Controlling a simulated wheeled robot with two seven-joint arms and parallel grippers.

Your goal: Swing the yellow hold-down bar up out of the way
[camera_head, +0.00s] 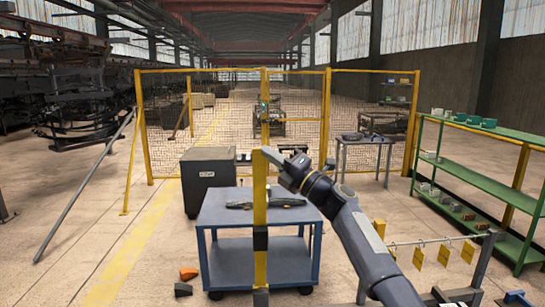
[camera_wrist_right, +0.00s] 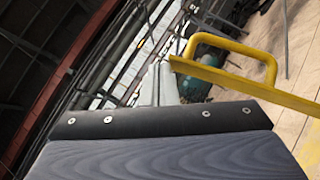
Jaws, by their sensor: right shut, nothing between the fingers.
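The yellow hold-down bar (camera_head: 260,190) stands upright in the head view, with a black band around its lower part. In the right wrist view the bar (camera_wrist_right: 245,88) runs in from the right and carries a yellow loop handle. My right gripper (camera_head: 269,155) is beside the bar's top end in the head view. Its pale fingers (camera_wrist_right: 158,84) are together and empty in the wrist view, close to the bar's end. I cannot tell whether they touch it. The bar's foot is cut off by the lower frame edge. My left gripper is out of view.
A blue-grey cart (camera_head: 225,215) with dark items on top stands behind the bar. A dark box (camera_head: 208,180) and yellow-framed mesh fence (camera_head: 235,110) are farther back. A green shelf (camera_head: 470,165) and a rail with yellow tags (camera_head: 444,255) are at the right. Open floor lies left.

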